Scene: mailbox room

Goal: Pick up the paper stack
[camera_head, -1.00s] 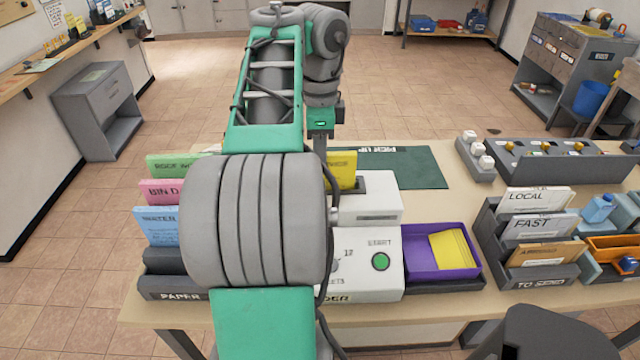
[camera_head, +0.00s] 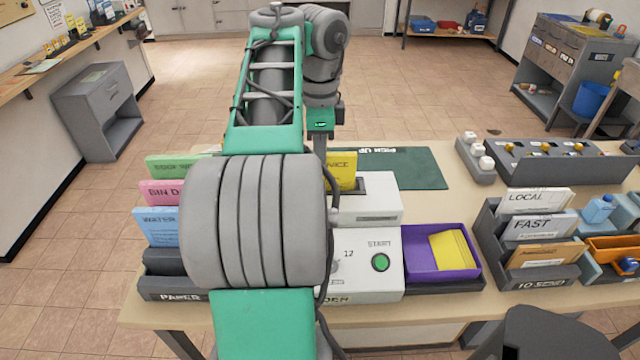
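A yellow paper stack (camera_head: 454,250) lies in the purple tray (camera_head: 416,262) to the right of the white machine with a green START button (camera_head: 380,263). Another yellow paper (camera_head: 345,171) stands upright at the back of the machine, partly hidden by my arm. Green, pink and blue paper stacks (camera_head: 157,226) stand in the dark rack marked PAPER (camera_head: 170,288) at the left. My arm fills the middle of the view and reaches toward the back. My gripper's fingers cannot be made out; they are hidden behind my arm or out of sight.
A rack of envelopes (camera_head: 545,225) marked LOCAL and FAST stands right of the purple tray. A dark green mat (camera_head: 400,167) lies on the table behind the machine. A grey control box (camera_head: 560,162) stands at the back right.

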